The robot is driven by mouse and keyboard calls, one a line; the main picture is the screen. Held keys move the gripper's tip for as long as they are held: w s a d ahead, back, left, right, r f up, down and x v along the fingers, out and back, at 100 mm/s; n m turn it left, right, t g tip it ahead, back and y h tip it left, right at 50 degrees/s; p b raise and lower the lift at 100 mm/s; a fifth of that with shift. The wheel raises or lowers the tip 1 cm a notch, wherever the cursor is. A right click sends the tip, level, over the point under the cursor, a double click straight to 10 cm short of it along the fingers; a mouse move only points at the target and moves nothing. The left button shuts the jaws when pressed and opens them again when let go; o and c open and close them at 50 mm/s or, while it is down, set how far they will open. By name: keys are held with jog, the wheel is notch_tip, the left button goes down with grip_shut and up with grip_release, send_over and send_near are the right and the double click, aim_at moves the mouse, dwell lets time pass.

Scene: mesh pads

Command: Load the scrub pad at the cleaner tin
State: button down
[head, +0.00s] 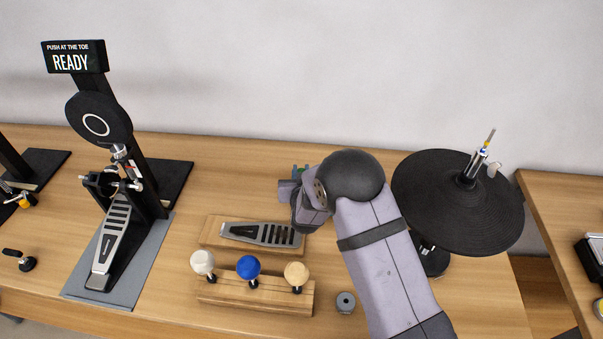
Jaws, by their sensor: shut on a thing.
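I see no scrub pad and no cleaner tin; the bench holds drum-pedal gear instead. My gripper (300,192) is above the back middle of the bench, left of my dark round wrist joint. My wrist and arm hide much of it. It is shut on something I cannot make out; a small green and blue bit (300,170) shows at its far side.
A drum pedal (112,238) stands left under a "READY" sign (72,57). A grey footboard (262,234) lies on a wooden block. White (203,262), blue (248,267) and tan (297,273) balls stand in a wooden rack (230,290). A black cymbal (455,200) stands right.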

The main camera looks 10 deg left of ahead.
jog(key=shift+r+p, duration=1)
jog(key=shift+r, duration=0.85)
jog(key=shift+f, duration=0.2)
